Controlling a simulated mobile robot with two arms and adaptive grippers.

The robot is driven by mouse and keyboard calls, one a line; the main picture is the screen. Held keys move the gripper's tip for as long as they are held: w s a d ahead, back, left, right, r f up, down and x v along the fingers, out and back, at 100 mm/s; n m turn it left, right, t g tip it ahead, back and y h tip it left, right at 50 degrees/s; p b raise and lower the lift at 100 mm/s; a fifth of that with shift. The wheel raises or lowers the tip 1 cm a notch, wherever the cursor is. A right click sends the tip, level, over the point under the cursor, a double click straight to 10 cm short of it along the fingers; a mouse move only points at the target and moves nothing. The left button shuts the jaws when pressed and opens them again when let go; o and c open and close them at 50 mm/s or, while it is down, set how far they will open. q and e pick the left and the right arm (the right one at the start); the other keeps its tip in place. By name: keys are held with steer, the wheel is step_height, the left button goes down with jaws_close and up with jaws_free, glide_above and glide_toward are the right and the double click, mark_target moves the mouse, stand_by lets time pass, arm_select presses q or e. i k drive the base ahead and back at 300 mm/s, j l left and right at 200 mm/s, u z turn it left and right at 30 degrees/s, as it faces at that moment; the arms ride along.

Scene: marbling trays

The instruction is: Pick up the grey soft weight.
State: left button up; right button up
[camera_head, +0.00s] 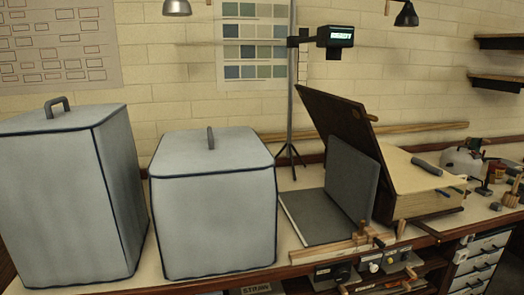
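I cannot tell for sure which item is the grey soft weight. A dark grey rounded roll (426,165) lies on the pale top of a wooden box (428,206) right of centre. Small grey blocks (496,206) sit on the bench further right. Neither of my grippers is in view, and nothing is seen touching these items.
Two large light-grey covered boxes with top handles, a taller one (52,205) and a shorter one (215,210), fill the left of the bench. An open dark lid (340,125) and an upright grey panel (352,178) stand left of the roll. Drawers (478,268) are below right.

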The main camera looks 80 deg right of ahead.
mark_target(436, 171)
steer(key=z, duration=3.9)
steer(key=i+l, duration=0.5)
steer(key=i, duration=0.2)
steer(key=z, duration=0.05)
